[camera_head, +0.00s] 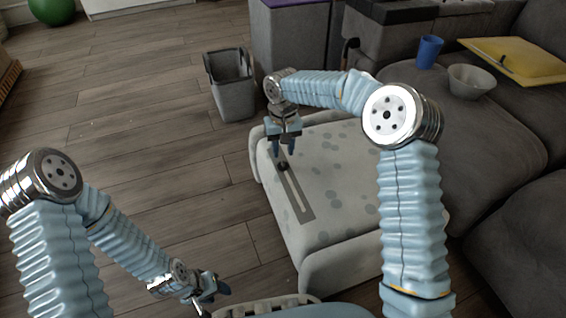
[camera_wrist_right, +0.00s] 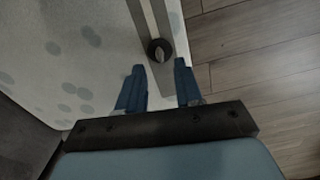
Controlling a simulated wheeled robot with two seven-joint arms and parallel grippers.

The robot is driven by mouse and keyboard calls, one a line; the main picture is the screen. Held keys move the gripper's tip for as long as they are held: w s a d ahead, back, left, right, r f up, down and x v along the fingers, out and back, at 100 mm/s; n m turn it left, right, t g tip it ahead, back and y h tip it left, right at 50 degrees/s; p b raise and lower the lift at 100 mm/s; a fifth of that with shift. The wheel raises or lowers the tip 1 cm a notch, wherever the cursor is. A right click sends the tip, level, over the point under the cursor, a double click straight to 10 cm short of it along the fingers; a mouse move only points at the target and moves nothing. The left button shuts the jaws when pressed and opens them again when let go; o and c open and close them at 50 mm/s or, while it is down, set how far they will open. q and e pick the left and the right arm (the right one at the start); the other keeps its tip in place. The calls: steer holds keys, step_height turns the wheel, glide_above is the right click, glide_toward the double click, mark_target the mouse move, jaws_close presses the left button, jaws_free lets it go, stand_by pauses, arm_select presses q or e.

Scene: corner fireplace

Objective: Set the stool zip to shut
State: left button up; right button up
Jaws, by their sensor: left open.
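The stool (camera_head: 340,170) is a pale block with grey spots, in the middle of the head view. Its zip is a grey strip (camera_head: 296,197) on the top with a dark round pull (camera_head: 283,166) near the far end. My right gripper (camera_head: 284,150) is over that far end, just beyond the pull. In the right wrist view the pull (camera_wrist_right: 159,50) lies ahead of the gap between the parted, empty fingers (camera_wrist_right: 160,85), and the strip (camera_wrist_right: 150,15) runs on past it. I cannot tell contact. My left gripper (camera_head: 219,290) is low at the left, away from the stool, and empty.
A grey bin (camera_head: 233,100) stands on the wooden floor behind the stool. The floor left of the stool is clear.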

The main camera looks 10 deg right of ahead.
mark_target(283, 160)
step_height(283, 160, down, 5)
steer(key=shift+f+b, duration=0.2)
steer(key=shift+b, duration=0.2)
jaws_close()
stand_by(1.3)
